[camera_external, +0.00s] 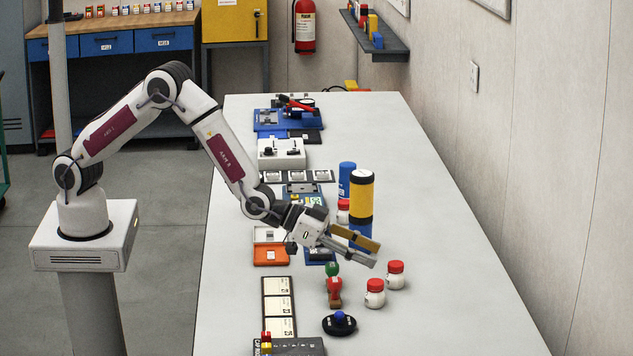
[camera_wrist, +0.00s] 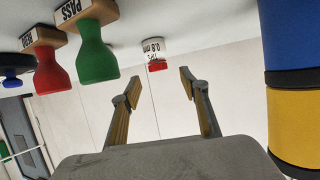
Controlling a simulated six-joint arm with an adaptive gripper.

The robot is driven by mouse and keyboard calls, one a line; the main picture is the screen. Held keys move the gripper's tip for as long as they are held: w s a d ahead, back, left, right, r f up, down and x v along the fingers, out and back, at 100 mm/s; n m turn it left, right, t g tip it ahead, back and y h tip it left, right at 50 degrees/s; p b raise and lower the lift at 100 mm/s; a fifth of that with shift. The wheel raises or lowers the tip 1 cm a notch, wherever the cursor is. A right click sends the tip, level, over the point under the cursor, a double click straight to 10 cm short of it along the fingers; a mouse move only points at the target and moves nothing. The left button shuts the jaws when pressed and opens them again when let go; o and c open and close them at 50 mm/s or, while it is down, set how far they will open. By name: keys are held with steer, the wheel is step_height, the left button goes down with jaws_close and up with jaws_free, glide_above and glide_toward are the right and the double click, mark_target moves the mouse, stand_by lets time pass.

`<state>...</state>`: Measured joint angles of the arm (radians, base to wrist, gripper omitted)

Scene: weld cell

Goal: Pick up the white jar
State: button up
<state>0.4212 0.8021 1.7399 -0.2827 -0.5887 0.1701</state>
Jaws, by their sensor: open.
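White jars with red lids stand on the table: one (camera_external: 375,300) at the front, one (camera_external: 396,282) just behind it to the right, and one (camera_external: 343,217) farther back beside the tall cylinder. In the upside-down wrist view one white jar (camera_wrist: 155,46) with a printed label shows beyond the fingers, roughly between them; I cannot tell which of the jars it is. My gripper (camera_external: 374,254) is open and empty, above the table, behind and above the two front jars. In the wrist view its fingers (camera_wrist: 158,90) are spread apart, with nothing between them.
A tall yellow and blue cylinder (camera_external: 360,197) stands close behind my gripper; it fills the right edge of the wrist view (camera_wrist: 292,120). A green stamp (camera_wrist: 97,55), a red stamp (camera_wrist: 52,72) and a blue-knobbed black object (camera_external: 340,323) stand nearby. The table's right side is clear.

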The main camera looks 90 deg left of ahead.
mark_target(396, 263)
steer(key=shift+d+f, duration=0.1)
stand_by(0.3)
steer(key=shift+x, duration=1.3)
steer(key=shift+w, duration=0.15)
steer(key=shift+x, duration=2.5)
steer(key=shift+d, duration=0.15)
steer(key=shift+c, duration=0.3)
steer(key=c, duration=1.2)
